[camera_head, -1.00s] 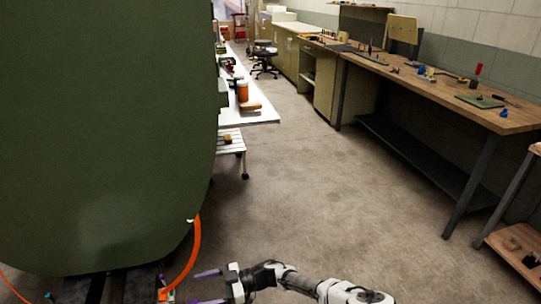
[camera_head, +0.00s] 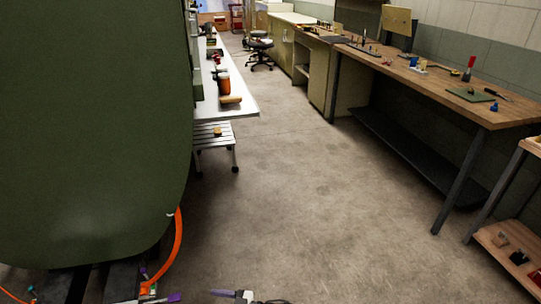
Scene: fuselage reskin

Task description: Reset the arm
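My gripper (camera_head: 236,295) shows only at the bottom edge of the head view, left of the middle. One purple finger points left from its pale body. The other finger is cut off by the frame, so the opening between them is hidden. Nothing is seen held by the visible finger. Most of my arm is below the frame.
The large green fuselage panel (camera_head: 90,130) fills the left side, with an orange hose (camera_head: 178,245) at its lower edge. A white table (camera_head: 240,106) and a step stool (camera_head: 214,141) stand beyond. A wooden workbench (camera_head: 425,80) lines the right. The floor between is clear.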

